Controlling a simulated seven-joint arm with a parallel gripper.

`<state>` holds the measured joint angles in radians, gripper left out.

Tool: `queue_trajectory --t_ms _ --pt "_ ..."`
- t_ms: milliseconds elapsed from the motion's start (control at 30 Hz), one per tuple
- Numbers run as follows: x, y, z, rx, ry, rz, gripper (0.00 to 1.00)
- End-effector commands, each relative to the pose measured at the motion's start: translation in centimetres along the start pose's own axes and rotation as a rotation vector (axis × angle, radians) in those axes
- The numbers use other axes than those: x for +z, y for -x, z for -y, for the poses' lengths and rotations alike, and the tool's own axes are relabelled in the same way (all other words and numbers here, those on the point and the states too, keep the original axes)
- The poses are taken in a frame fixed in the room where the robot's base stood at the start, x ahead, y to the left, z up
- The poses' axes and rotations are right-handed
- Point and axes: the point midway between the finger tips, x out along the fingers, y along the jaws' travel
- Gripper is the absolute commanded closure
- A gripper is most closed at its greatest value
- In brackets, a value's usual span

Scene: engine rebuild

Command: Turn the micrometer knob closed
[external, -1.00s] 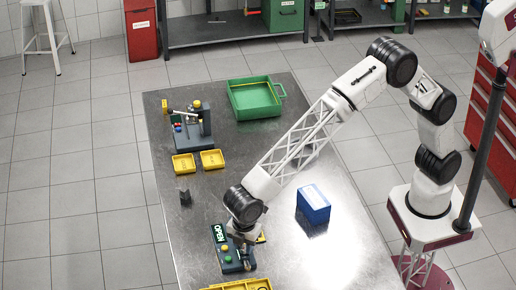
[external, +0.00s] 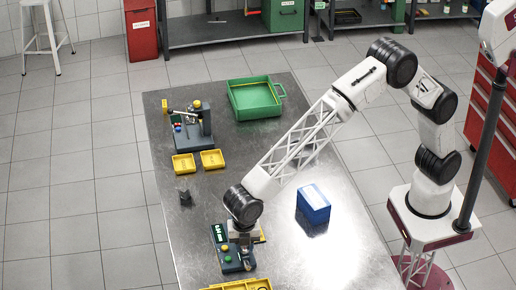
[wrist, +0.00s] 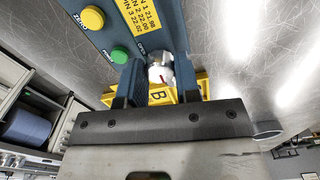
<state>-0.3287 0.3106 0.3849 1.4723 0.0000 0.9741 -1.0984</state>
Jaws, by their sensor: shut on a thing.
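The micrometer gauge is a dark blue box (external: 232,259) with a yellow and a green button, near the front of the bench. My gripper (external: 245,250) is over the right side of the box, pointing down. In the wrist view my gripper (wrist: 160,80) is shut on the pale, rounded micrometer knob (wrist: 160,73); the fingers partly hide it.
A blue box (external: 313,205) stands to the right, and another yellow tray (external: 238,285) lies at the front. Two small yellow trays, a measuring stand (external: 190,128) and a green tray (external: 254,98) are farther back.

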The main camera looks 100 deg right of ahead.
Motion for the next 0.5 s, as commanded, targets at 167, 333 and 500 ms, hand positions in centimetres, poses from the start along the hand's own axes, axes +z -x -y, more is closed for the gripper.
queue_trajectory --t_ms 167,333,500 --pt "0.02 0.0 0.01 0.0 0.0 0.0 0.93" --pt "0.01 0.01 0.01 0.0 -0.001 0.0 0.54" --pt "0.0 0.01 0.0 0.0 -0.001 0.0 0.44"
